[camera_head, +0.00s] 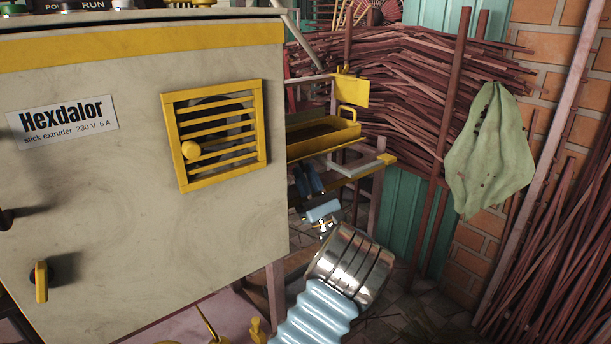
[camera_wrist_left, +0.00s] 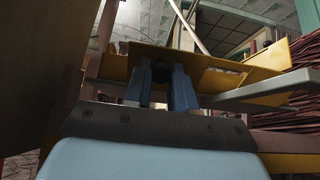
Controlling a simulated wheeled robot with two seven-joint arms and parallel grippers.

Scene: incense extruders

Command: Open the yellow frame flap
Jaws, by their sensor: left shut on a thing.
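The yellow frame flap (camera_head: 221,134) is a slatted yellow grille with a round yellow knob (camera_head: 191,150) on the beige machine's face. It looks flat against the panel. My left gripper (camera_head: 308,170) is right of the machine, well apart from the flap, with its two blue fingers upright at the yellow tray (camera_head: 322,141). In the left wrist view the fingers (camera_wrist_left: 162,68) meet the tray's yellow plate (camera_wrist_left: 205,73). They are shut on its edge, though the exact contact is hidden. The flap does not show clearly there. My right gripper is out of view.
The beige machine (camera_head: 120,180) fills the left, with a yellow latch (camera_head: 41,282) low down. A pale bar (camera_head: 362,168) lies by the tray. Bundles of reddish sticks (camera_head: 410,90) and a green cloth (camera_head: 489,150) stand behind. Space before the machine face looks free.

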